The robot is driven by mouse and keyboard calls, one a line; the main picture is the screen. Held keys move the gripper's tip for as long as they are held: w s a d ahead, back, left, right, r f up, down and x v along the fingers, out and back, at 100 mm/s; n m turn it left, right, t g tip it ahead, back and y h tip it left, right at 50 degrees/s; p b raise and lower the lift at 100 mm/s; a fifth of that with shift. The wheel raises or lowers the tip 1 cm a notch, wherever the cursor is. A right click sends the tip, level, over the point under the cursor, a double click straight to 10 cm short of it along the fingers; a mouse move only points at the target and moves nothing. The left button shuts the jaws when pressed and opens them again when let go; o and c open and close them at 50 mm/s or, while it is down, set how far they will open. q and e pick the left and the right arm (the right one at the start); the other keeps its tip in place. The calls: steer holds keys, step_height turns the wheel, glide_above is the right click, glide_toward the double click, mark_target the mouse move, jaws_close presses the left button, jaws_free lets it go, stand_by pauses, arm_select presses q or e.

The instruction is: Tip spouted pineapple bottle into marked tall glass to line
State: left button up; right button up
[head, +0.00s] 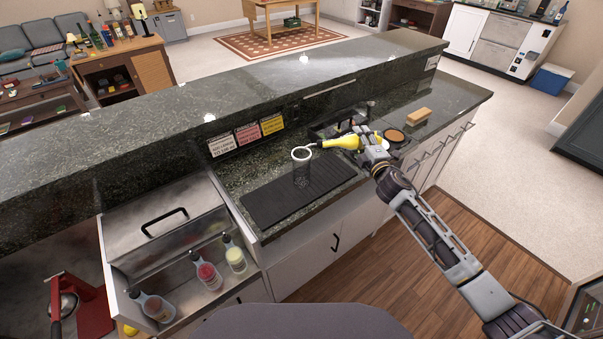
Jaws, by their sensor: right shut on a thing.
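The yellow spouted pineapple bottle (343,142) lies nearly level in the air, its spout pointing left toward the rim of the tall glass. My right gripper (367,147) is shut on the bottle's right end. The tall glass (302,169) stands upright on the black ribbed mat (275,201), with a pale rim. The spout tip is at or just above the rim; I cannot tell whether they touch. The line on the glass and any liquid in it are too small to tell. My left gripper is not in view.
Colored signs (247,134) stand against the raised bar ledge (240,88) behind the mat. A tan sponge or brush (419,116) lies right of my gripper. Several bottles stand in the steel well (165,250) at left. The mat's right part is bare.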

steer(key=shift+r+n+p, duration=0.7)
steer(key=shift+r+p, duration=0.55)
steer(key=shift+r, duration=0.05)
stand_by(4.6)
steer(key=shift+f, duration=0.1)
stand_by(0.8)
steer(key=shift+a+f+m+b, duration=0.15)
steer(key=shift+f+m+b, duration=0.75)
steer(key=shift+f+b, duration=0.65)
steer(key=shift+f+m+b, duration=0.3)
steer(key=shift+f+m, duration=0.2)
steer(key=shift+f, duration=0.4)
steer(key=shift+a, duration=0.1)
